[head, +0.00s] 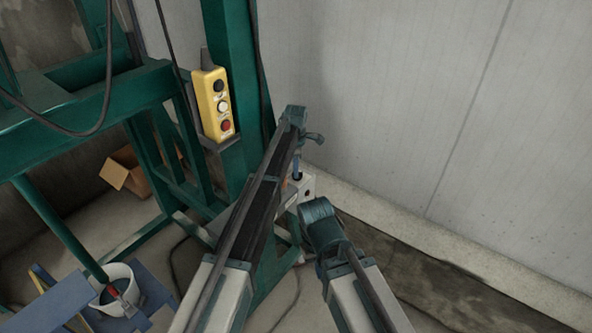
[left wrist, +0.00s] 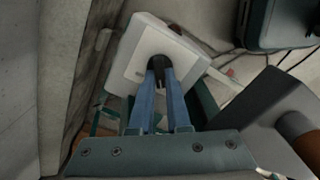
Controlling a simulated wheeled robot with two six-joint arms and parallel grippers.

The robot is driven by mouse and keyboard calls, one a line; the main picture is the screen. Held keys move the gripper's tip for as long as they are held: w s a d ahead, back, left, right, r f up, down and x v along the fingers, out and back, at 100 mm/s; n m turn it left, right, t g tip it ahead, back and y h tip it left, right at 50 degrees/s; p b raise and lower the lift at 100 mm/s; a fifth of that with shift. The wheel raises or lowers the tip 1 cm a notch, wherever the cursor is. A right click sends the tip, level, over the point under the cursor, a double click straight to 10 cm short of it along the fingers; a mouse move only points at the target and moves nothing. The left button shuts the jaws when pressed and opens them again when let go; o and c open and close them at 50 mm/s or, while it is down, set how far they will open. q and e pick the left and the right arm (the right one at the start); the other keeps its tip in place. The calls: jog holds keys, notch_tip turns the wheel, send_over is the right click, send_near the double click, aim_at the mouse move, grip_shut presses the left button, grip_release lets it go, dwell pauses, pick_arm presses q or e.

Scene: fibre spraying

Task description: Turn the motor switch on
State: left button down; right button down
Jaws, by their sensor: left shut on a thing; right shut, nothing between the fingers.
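The motor switch is a black rotary knob (left wrist: 158,66) on the face of a white box (left wrist: 140,50). In the left wrist view my left gripper (left wrist: 160,78) has its two blue fingers shut on the knob and hides part of it. In the head view this gripper (head: 297,172) hangs from the higher arm in front of the white box (head: 306,187), mostly hidden by my own arm. My right gripper (head: 318,213) is lower, just below the box and apart from the switch. It is shut and empty, and its fingers are hard to make out.
A yellow control box (head: 214,103) with black, white and red buttons is on the green post (head: 235,70) at left. A white bucket (head: 118,288) and a cardboard box (head: 128,172) stand on the floor. The grey wall (head: 400,100) is close behind; the right side is free.

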dwell(0.4)
pick_arm(q)
jog(key=m, duration=0.4)
jog(key=shift+w, duration=0.1)
jog(key=m, duration=0.3)
jog(key=shift+m, duration=0.3)
jog(key=m, duration=0.6)
jog(key=shift+w+d, duration=0.1)
jog(key=shift+d, duration=0.05)
jog(key=shift+m, duration=0.3)
jog(key=c, duration=0.9)
grip_release()
jog(key=shift+r, duration=0.1)
